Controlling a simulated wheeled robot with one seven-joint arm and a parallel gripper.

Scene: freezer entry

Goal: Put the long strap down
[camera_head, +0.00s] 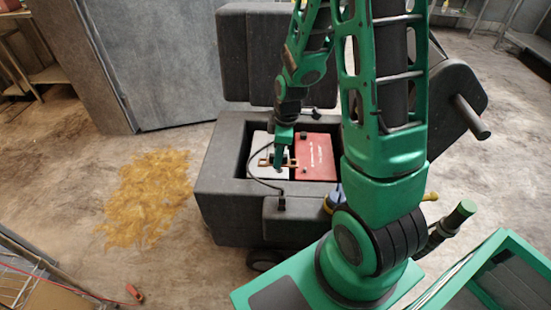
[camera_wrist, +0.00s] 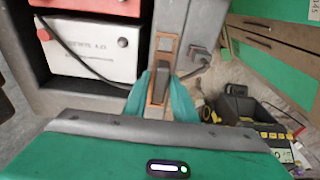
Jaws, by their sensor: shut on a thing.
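My gripper (camera_wrist: 162,98) is shut on a narrow brown strap (camera_wrist: 166,42), which runs up between its green fingers in the wrist view. In the head view my gripper (camera_head: 278,166) is over the open box of a dark grey cart, above a white case. A short brown piece of the strap (camera_head: 292,162) shows beside the fingers there. The strap's full length is hidden by the fingers and the green wrist housing. I cannot tell whether the strap touches the case below.
The cart (camera_head: 225,195) holds a white case (camera_head: 262,145) and a red case (camera_head: 316,158). A black cable (camera_head: 252,171) loops past the gripper. Yellow material (camera_head: 150,195) lies on the floor at left. A dark bin (camera_wrist: 235,108) shows in the wrist view.

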